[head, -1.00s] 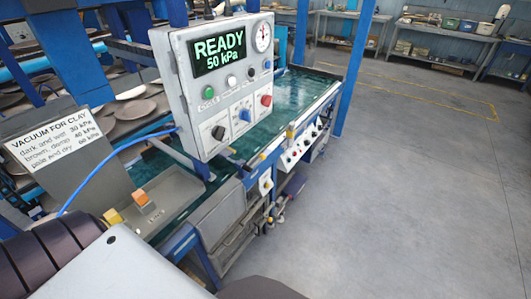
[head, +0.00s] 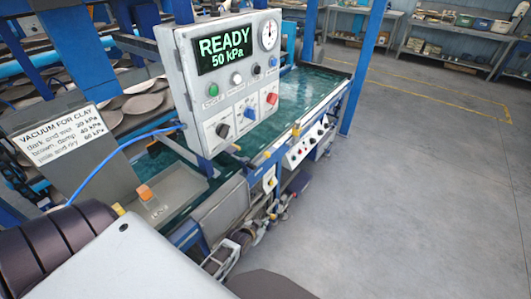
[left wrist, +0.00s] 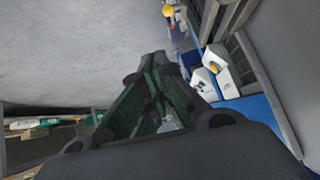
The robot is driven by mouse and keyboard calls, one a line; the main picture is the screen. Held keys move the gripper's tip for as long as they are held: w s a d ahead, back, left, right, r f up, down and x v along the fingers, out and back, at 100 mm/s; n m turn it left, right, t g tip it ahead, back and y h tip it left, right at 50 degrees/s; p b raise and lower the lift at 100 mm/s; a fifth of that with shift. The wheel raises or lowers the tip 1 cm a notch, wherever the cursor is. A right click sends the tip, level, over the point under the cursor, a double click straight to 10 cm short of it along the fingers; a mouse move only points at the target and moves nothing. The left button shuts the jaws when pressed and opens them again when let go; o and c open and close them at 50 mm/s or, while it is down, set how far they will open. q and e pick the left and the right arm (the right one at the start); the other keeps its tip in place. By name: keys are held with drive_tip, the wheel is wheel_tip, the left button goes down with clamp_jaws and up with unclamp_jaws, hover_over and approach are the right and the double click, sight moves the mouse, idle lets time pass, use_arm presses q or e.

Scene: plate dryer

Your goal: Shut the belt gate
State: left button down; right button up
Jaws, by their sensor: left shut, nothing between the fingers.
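A flat grey plate with an orange tab (head: 145,192) lies over the near end of the green belt (head: 305,92) in the head view. I cannot tell for sure whether this plate is the belt gate. My left arm comes in at the lower left of the head view and its gripper is hidden behind my own white link. In the left wrist view my left gripper (left wrist: 158,62) is shut and empty, its dark fingers over bare floor beside a blue frame (left wrist: 255,108). My right gripper is not in view.
A grey control box (head: 225,85) reads READY 50 kPa and stands over the belt. A vacuum sign (head: 62,138) is at the left. Pipes (head: 240,238) run under the belt frame. The grey floor (head: 410,190) at the right is clear.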

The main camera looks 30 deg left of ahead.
use_arm(q)
drive_tip(key=w+a+r+t, duration=0.1)
drive_tip(key=a+r, duration=0.1)
drive_tip(key=r, duration=0.9)
drive_tip(key=w+a+r+t+y, duration=0.1)
drive_tip(key=w+a+r+t, duration=0.1)
drive_tip(key=r, duration=0.9)
drive_tip(key=w+a+r+t, duration=0.2)
drive_tip(key=r, duration=0.9)
drive_tip(key=shift+a+r+y+p, duration=0.2)
drive_tip(key=shift+a+y+p, duration=0.1)
drive_tip(key=shift+a+p, duration=0.1)
drive_tip(key=shift+w, duration=0.15)
approach(266, 152)
drive_tip(key=shift+w+d+r, duration=0.55)
drive_tip(key=shift+w+r, duration=1.15)
drive_tip(key=shift+w, duration=0.65)
drive_tip(key=shift+w+a+f+p, duration=0.15)
drive_tip(key=shift+w+f, duration=0.2)
drive_tip(key=shift+f, duration=0.25)
drive_tip(key=shift+w+a+f+p, duration=0.2)
drive_tip(key=shift+w+f, duration=0.1)
drive_tip(key=shift+f, duration=0.3)
drive_tip(key=shift+w+a+f+p, duration=0.15)
drive_tip(key=shift+w+f, duration=0.2)
drive_tip(key=shift+f, duration=0.25)
drive_tip(key=shift+w+f, duration=0.1)
drive_tip(key=shift+f, duration=0.05)
